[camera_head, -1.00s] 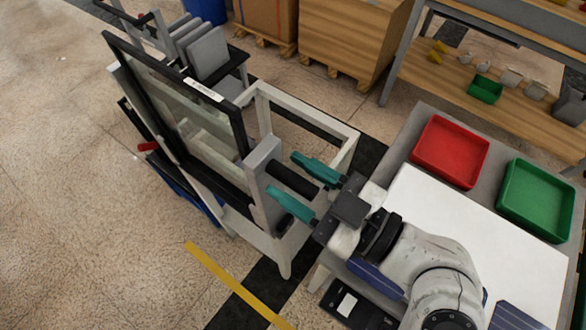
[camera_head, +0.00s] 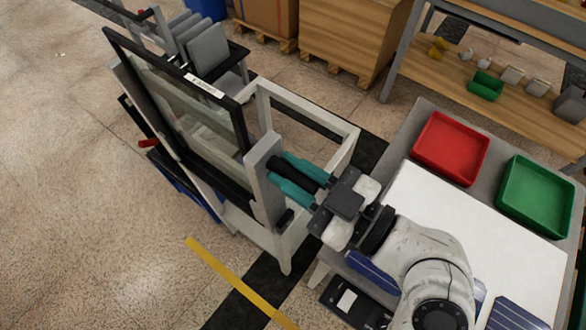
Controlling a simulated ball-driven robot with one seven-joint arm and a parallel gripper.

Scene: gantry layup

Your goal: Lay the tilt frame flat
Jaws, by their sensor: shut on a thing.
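The tilt frame (camera_head: 193,84) is a black-edged frame with a glass-like panel, standing steeply tilted on a pale stand (camera_head: 270,240). A grey upright plate (camera_head: 262,180) is at its near right side, with a black bar handle (camera_head: 306,171) sticking out toward my arm. My gripper (camera_head: 291,175) has teal fingers, one on each side of the handle, shut on it close to the grey plate. The fingers hide part of the handle.
A table with a white top (camera_head: 470,235) holds a red tray (camera_head: 450,149), a green tray (camera_head: 536,199) and dark blue panels (camera_head: 512,318). Shelving (camera_head: 490,105) and wooden crates (camera_head: 348,40) stand behind. Open floor lies at the left.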

